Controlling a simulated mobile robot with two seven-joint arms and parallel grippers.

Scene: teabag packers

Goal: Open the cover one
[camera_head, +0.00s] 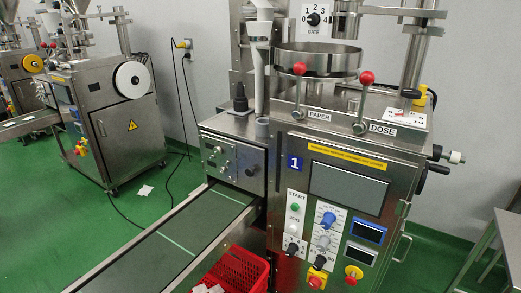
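The steel packing machine with a blue "1" plate (294,163) fills the centre and right of the head view. A round steel pan (316,60) sits on its top, with a red-knobbed lever (299,85) marked PAPER and another red-knobbed lever (361,95) marked DOSE in front. A front panel holds a dark screen (347,188), knobs and buttons. A bar handle (403,246) is on the right side of the front. I cannot tell which part is the cover. Neither of my grippers shows.
A conveyor (177,245) runs from the machine to the lower left. A red basket (236,272) with white packets stands beside it. A second machine (110,110) stands at the back left. A steel table (506,225) is at the right edge. Green floor (120,228) is open at left.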

